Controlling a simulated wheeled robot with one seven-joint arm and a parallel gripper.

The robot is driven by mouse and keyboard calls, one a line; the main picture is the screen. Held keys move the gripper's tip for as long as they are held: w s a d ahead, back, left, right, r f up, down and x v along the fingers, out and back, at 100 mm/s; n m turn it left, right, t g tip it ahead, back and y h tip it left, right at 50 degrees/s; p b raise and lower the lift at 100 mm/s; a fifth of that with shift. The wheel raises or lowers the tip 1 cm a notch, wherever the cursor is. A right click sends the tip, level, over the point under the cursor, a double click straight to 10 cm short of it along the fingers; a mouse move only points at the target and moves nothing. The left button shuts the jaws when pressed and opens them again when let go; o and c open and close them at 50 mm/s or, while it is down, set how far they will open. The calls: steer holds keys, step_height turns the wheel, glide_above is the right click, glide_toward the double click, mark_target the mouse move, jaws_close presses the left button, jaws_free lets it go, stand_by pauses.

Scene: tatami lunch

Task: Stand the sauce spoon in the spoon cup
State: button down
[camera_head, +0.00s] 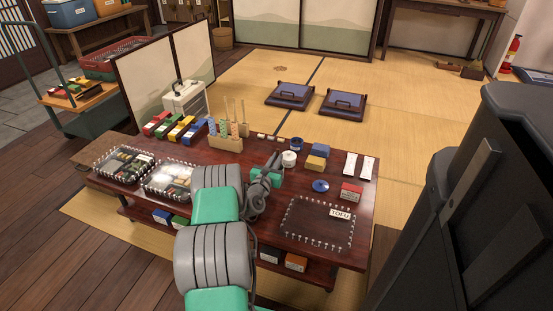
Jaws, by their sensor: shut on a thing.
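My gripper (272,165) is over the middle of the low dark-red table (270,227), partly behind my own arm. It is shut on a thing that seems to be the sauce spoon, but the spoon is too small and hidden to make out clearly. A dark blue open cup (297,143) stands to the right of and beyond the gripper, apart from it. It looks like the spoon cup, though I cannot be certain. A white round pot (289,158) stands just in front of that cup, close to the gripper.
Right of the gripper are yellow and blue boxes (316,163), a blue disc (320,185), white packets (367,168) and a red box (351,193). A fenced area with a TOFU sign (341,213) lies front right. Wooden racks (225,143) and bento trays (123,163) stand left.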

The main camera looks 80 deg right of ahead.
steer(key=c, duration=1.4)
jaws_free()
steer(key=a, duration=0.2)
steer(key=a+p, duration=0.1)
steer(key=a, duration=0.2)
steer(key=a+p, duration=0.1)
steer(key=a, duration=0.1)
steer(key=shift+w+a, duration=0.35)
steer(key=shift+a, duration=0.05)
